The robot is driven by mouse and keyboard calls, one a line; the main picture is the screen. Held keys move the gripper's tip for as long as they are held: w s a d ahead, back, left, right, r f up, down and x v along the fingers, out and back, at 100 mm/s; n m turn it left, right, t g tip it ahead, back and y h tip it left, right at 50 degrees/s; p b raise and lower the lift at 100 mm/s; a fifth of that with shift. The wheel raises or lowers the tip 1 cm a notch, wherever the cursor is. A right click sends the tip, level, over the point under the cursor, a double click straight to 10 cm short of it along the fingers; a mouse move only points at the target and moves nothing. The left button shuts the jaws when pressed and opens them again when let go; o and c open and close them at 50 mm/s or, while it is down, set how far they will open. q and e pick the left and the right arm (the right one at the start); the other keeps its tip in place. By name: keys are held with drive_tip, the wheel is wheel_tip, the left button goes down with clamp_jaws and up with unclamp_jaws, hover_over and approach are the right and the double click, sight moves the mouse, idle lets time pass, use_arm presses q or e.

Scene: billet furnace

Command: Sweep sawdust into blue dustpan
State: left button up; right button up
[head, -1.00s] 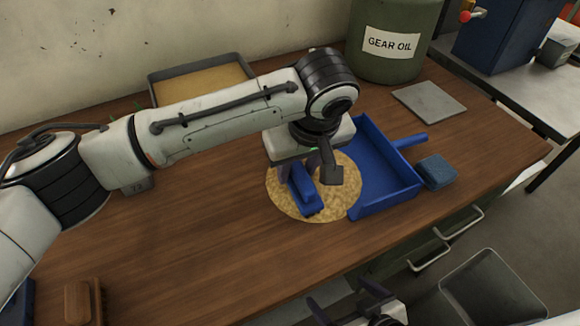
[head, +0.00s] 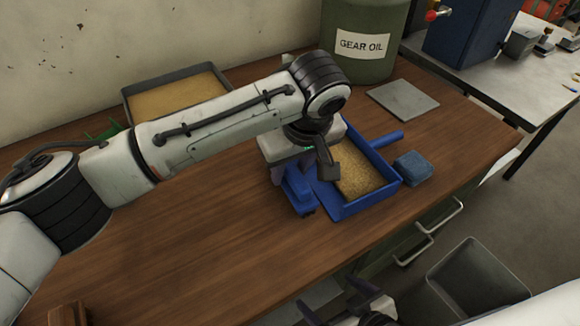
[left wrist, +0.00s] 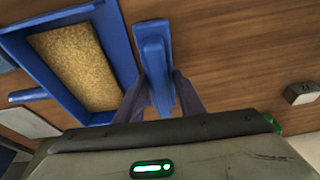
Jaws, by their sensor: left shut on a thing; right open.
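The blue dustpan (head: 373,203) lies on the wooden bench with its handle pointing to the back right. Golden sawdust (head: 362,175) covers most of its floor; it also shows in the left wrist view (left wrist: 80,68). No pile shows on the bare wood near the pan. My left gripper (head: 306,172) is shut on a blue brush (head: 298,192), held low at the pan's left, open side. In the left wrist view the brush (left wrist: 154,65) is between the fingers, beside the dustpan (left wrist: 118,45). My right gripper (head: 347,303) is open and empty, in front of the bench, partly cut off.
A blue sponge (head: 413,166) lies right of the dustpan and a grey plate (head: 402,98) behind it. A gear oil drum (head: 358,62) and a shallow tray (head: 222,77) of golden material stand at the back. A grey bin (head: 478,272) stands beyond the front edge.

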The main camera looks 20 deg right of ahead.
use_arm(q)
drive_tip(key=shift+a+r+p, duration=0.15)
drive_tip(key=shift+r+p, duration=0.35)
drive_tip(key=shift+r, duration=0.1)
drive_tip(key=shift+a+r+p, duration=0.15)
drive_tip(key=shift+r+p, duration=0.35)
drive_tip(key=shift+r, duration=0.1)
drive_tip(key=shift+s+a+r, duration=0.1)
drive_tip(key=shift+a+r, duration=0.05)
drive_tip(key=shift+r, duration=0.05)
drive_tip(key=shift+s+a+r, duration=0.1)
drive_tip(key=shift+a+r, duration=0.2)
drive_tip(key=shift+r, duration=0.55)
drive_tip(key=shift+a+r, duration=0.25)
drive_tip(key=shift+r, duration=0.55)
use_arm(e)
drive_tip(key=shift+r, duration=0.8)
